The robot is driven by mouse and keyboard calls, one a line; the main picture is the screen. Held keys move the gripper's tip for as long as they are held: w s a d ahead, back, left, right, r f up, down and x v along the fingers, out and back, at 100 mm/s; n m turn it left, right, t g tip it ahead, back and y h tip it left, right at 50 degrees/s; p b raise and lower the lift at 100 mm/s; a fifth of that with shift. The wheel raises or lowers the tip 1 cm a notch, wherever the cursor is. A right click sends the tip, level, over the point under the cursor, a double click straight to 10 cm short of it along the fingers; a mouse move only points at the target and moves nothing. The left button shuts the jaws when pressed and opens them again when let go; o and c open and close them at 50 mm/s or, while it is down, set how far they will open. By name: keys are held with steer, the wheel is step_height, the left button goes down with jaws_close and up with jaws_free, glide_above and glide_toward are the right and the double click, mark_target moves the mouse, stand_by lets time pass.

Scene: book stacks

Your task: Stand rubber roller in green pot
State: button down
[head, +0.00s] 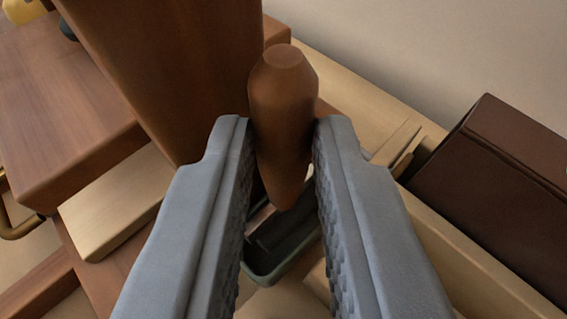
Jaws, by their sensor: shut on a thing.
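My gripper (283,150) has its two grey, ridged fingers closed on a brown, tapered handle (284,90), which looks like that of the rubber roller. The handle's blunt end points up and its narrow end points down between the fingers. I cannot make out the roller head. Below the handle is a dark green, open container with a rounded rim (284,266), perhaps the green pot. Its sides are partly hidden by my fingers and the handle, and something dark shows inside it. I cannot tell whether the handle touches it.
A tall brown wooden panel (170,70) stands close at the upper left. Wooden blocks (70,120) and a pale board (110,210) lie left of it. A dark brown book-like block (495,180) is at right. A yellow thing (22,10) shows in the top left corner.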

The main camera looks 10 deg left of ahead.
mark_target(285, 192)
steer(key=shift+f, duration=1.6)
steer(key=c, duration=1.3)
jaws_free()
steer(key=shift+o, duration=0.2)
steer(key=shift+s, duration=0.1)
steer(key=v, duration=1.7)
steer(key=shift+s+r, duration=0.1)
